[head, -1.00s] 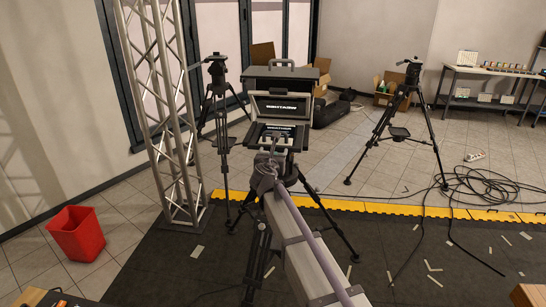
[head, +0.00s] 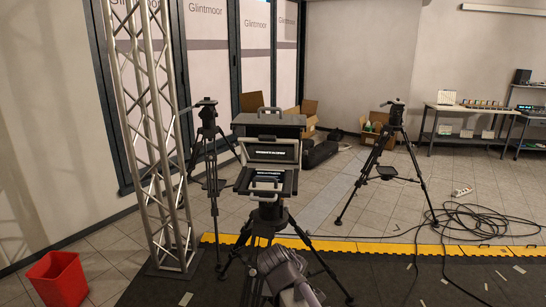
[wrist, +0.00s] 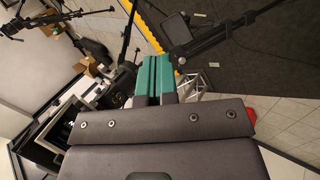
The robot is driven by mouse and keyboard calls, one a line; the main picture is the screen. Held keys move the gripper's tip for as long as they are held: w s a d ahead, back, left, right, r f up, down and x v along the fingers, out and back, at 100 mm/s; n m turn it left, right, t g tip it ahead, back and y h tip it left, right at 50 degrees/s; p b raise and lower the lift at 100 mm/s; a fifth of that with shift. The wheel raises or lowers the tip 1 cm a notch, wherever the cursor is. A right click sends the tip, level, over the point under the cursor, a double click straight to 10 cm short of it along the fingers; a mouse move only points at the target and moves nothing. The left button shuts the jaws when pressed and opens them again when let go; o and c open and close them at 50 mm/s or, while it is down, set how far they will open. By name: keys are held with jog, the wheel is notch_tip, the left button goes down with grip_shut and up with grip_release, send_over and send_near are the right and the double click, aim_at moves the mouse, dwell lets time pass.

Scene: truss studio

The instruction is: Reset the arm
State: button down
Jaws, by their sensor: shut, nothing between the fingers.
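My gripper (wrist: 155,78) shows in the wrist view as two green-tipped fingers pressed together with nothing between them. In the head view, part of my arm shows at the bottom centre, and I cannot make out the fingertips there. The prompter-like unit (head: 272,152), a dark box with a top handle and a lit text panel, stands on a black tripod (head: 268,222) ahead of me. A lower tray (head: 266,183) juts from its front.
A metal truss (head: 157,140) stands at left, with a red bin (head: 58,280) near it. Other tripods stand at back left (head: 207,140) and right (head: 385,150). Loose cables (head: 475,222) lie on the floor at right. A table (head: 468,112) stands along the back wall.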

jog(key=s+d+f+m+g+y+b, duration=0.2)
jog(key=s+d+f+m+g+y, duration=0.2)
jog(key=s+d+m, duration=0.7)
jog(key=s+f+g, duration=0.1)
jog(key=s, duration=0.1)
jog(key=shift+s+d+f+g, duration=0.15)
jog(key=shift+s+f+g, duration=0.2)
jog(key=shift+g, duration=0.05)
dwell(0.8)
